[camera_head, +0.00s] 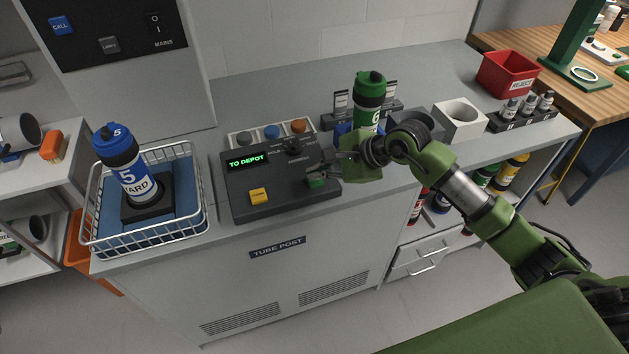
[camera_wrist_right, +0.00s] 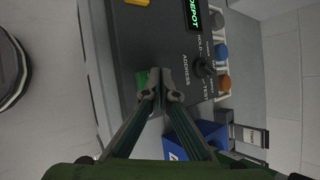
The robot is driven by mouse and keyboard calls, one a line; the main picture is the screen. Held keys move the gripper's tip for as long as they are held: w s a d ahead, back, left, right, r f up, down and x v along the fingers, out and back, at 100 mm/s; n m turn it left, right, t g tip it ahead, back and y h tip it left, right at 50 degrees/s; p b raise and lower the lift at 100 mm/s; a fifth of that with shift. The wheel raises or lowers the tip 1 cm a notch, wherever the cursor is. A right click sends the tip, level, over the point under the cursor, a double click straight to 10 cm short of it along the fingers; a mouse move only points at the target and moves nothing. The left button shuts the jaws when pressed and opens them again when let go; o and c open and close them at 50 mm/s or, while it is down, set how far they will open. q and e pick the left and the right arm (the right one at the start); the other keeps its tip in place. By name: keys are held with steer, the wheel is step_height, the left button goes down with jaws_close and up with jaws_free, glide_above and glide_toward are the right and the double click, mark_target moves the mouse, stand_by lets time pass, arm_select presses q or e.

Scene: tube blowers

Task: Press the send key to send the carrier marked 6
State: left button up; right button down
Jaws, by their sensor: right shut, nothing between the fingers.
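The control panel (camera_head: 255,180) on the counter has a green key (camera_head: 316,182) at its front right, and its lit display (camera_head: 247,161) reads TO DEPOT. My right gripper (camera_head: 322,170) is shut and empty, with its fingertips at the green key. In the right wrist view the closed fingertips (camera_wrist_right: 161,88) are beside the green key (camera_wrist_right: 142,79) and partly cover it; I cannot tell whether they touch it. A green-capped carrier (camera_head: 368,98), apparently marked 6, stands upright behind the gripper, its lower part hidden. My left gripper is not in view.
A wire basket (camera_head: 203,212) at left holds a blue-capped carrier (camera_head: 128,165) marked 5. The panel also has a yellow key (camera_head: 258,196) and a dark selector knob (camera_head: 292,146). A white block (camera_head: 445,122) and a red REJECT bin (camera_head: 507,74) stand at right.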

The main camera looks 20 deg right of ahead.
mark_target(317, 181)
steer(key=shift+f+b, duration=0.55)
stand_by(0.8)
steer(key=shift+r, duration=0.15)
steer(key=shift+r+p, duration=0.35)
steer(key=shift+r, duration=0.4)
steer(key=shift+r+p, duration=1.25)
steer(key=shift+r, duration=1.25)
